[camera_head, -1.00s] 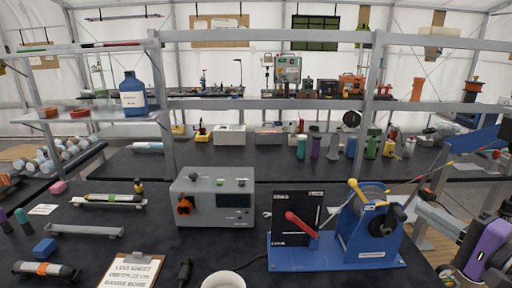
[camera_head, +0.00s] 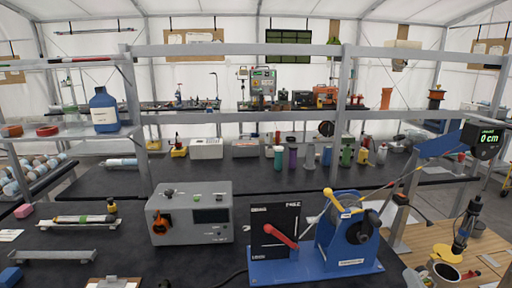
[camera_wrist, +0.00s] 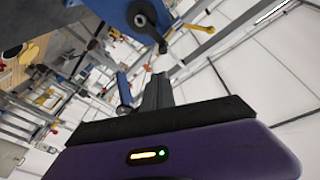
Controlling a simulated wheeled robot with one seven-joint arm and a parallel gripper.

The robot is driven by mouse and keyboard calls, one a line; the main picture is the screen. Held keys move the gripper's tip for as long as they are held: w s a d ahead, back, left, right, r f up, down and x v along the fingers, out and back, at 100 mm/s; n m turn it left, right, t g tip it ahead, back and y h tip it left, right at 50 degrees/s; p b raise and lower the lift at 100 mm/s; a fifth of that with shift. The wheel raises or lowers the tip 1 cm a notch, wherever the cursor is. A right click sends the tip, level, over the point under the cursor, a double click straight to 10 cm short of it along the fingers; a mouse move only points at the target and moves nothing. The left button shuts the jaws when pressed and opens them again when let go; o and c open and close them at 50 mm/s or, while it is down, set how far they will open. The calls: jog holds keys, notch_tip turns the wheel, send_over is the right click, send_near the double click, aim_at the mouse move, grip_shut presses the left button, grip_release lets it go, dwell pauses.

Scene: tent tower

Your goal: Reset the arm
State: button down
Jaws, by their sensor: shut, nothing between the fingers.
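My gripper (camera_wrist: 157,92) shows in the wrist view, with its purple housing (camera_wrist: 190,152) and black edge filling the bottom. Its dark fingers are together and I see nothing held between them. It is tilted against the scene, with the tent wall and frame poles behind it. A blue part with a black crank (camera_wrist: 145,18) shows beyond the fingers at the top; I cannot tell the distance. In the head view my arm and gripper are out of sight.
A blue winch (camera_head: 345,230) with a red-handled panel (camera_head: 272,232) stands at the bench's front right. A grey box (camera_head: 190,213) sits left of it. A blue bottle (camera_head: 104,110) stands on the left shelf.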

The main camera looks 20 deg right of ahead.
jog(key=s+a+f+n+g+y, duration=0.1)
jog(key=s+a+f+n+y, duration=0.3)
jog(key=s+a, duration=0.6)
jog(key=s+a+f+n+g+y, duration=0.1)
jog(key=s+a+f+n+y, duration=0.3)
jog(key=s+a, duration=0.7)
notch_tip(320, 180, down, 2)
jog(key=a+n, duration=0.2)
jog(key=n, duration=0.1)
jog(key=shift+s+f+n+y, duration=0.15)
jog(key=shift+n+y, duration=0.15)
jog(key=shift+y, duration=0.1)
